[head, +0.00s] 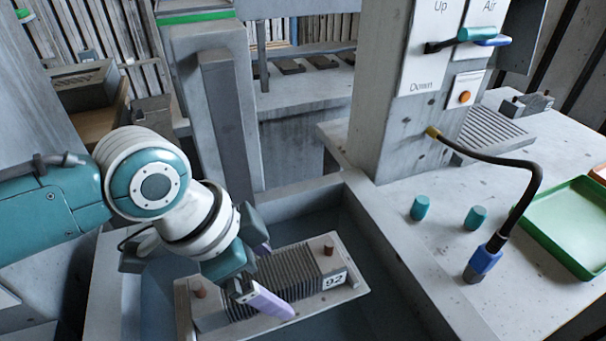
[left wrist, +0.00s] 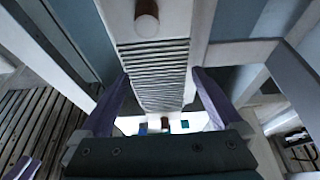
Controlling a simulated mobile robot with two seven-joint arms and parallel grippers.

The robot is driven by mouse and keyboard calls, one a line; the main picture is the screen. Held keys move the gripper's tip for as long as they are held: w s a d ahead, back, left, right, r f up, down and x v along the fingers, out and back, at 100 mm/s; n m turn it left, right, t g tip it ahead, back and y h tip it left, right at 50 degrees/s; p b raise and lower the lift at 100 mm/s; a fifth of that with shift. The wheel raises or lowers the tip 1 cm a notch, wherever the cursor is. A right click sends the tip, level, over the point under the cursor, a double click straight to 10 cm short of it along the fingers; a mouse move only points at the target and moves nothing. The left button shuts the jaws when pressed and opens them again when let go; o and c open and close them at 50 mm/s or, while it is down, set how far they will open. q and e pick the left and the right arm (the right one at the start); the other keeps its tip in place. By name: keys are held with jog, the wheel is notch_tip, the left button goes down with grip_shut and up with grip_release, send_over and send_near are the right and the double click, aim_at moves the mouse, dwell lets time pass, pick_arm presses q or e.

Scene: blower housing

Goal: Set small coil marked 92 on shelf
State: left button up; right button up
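The coil marked 92 (head: 282,277) is a grey ribbed block on a pale bar with two brownish pegs. It lies in or just above a grey basin (head: 395,230); I cannot tell if it touches the floor. My left gripper (head: 264,275) is over it, with one purple finger on each long side. In the left wrist view the ribbed coil (left wrist: 155,72) lies between the spread fingers (left wrist: 160,77), with gaps beside the ribs. Small purple pieces at that view's lower left may be my right gripper (left wrist: 26,168). I cannot tell which ledge is the shelf.
A grey pillar (head: 375,110) with an Up/Down lever panel stands behind the basin. On the right bench are two teal cylinders (head: 421,207), a black cable with a blue connector (head: 487,257) and a green tray (head: 575,225). A brown ledge (head: 100,125) with a grey block stands at back left.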

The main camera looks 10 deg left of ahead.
pick_arm(q)
jog(key=p+v, duration=0.1)
jog(key=v, duration=0.9)
jog(key=shift+p, duration=0.4)
jog(key=s+d+n+t, duration=0.1)
jog(key=s+d+n, duration=0.2)
jog(key=s, duration=0.3)
jog(key=s+a+r+n+y, duration=0.2)
jog(key=s+a+n+y, duration=0.2)
jog(key=s+a+n, duration=0.35)
notch_tip(320, 180, up, 35)
jog(key=m+p, duration=0.1)
jog(key=p, duration=3.4)
jog(key=shift+s+f+p, duration=0.2)
jog(key=shift+s+p, duration=0.1)
jog(key=shift+s, duration=0.05)
